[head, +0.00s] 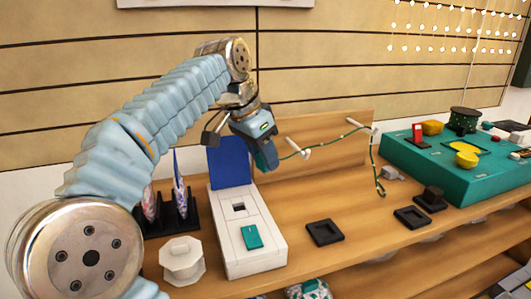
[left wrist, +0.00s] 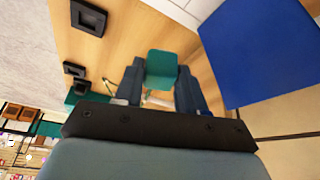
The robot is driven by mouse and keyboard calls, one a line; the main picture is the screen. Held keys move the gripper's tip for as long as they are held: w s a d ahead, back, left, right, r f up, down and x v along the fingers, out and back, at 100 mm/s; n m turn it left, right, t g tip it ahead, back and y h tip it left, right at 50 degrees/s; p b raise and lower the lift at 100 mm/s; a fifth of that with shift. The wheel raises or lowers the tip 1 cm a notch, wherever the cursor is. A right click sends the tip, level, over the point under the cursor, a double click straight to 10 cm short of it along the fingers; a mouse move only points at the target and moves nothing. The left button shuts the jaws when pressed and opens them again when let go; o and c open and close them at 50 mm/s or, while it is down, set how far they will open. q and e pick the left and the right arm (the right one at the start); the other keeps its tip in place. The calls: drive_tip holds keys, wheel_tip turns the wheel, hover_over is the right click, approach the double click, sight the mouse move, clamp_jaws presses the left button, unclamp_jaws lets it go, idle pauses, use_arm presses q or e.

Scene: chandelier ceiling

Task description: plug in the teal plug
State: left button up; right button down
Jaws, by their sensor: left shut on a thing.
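My left gripper (head: 262,150) is shut on the teal plug, which shows clearly between the two dark fingers in the left wrist view (left wrist: 163,68). It holds the plug in the air, above and behind the right side of a white box (head: 228,250). The box has a dark socket opening (head: 238,207) and a teal rectangle (head: 252,236) on its top. A blue panel (head: 229,162) stands upright at its back. A green cord (head: 330,141) runs from the gripper over a white peg on the back board. My right gripper is out of view.
A white spool-like holder (head: 182,262) and a black rack (head: 178,215) stand left of the box. Black square trays (head: 324,232) lie to its right. A teal case (head: 450,170) with several objects fills the right side. Bare wood lies between.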

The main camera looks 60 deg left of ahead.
use_arm(q)
drive_tip(key=s+r+p, duration=0.3)
drive_tip(key=s+r, duration=0.1)
drive_tip(key=s, duration=0.4)
drive_tip(key=shift+d, duration=0.4)
idle(0.5)
drive_tip(key=f+b, duration=0.1)
drive_tip(key=f, duration=0.1)
drive_tip(key=f+b, duration=0.4)
drive_tip(key=f, duration=0.1)
drive_tip(key=shift+w+f, duration=0.1)
drive_tip(key=shift+w, duration=0.2)
drive_tip(key=shift+f, duration=0.15)
drive_tip(key=shift+f, duration=0.15)
drive_tip(key=shift+f+b, duration=0.35)
drive_tip(key=shift+f, duration=0.25)
drive_tip(key=shift+r, duration=0.1)
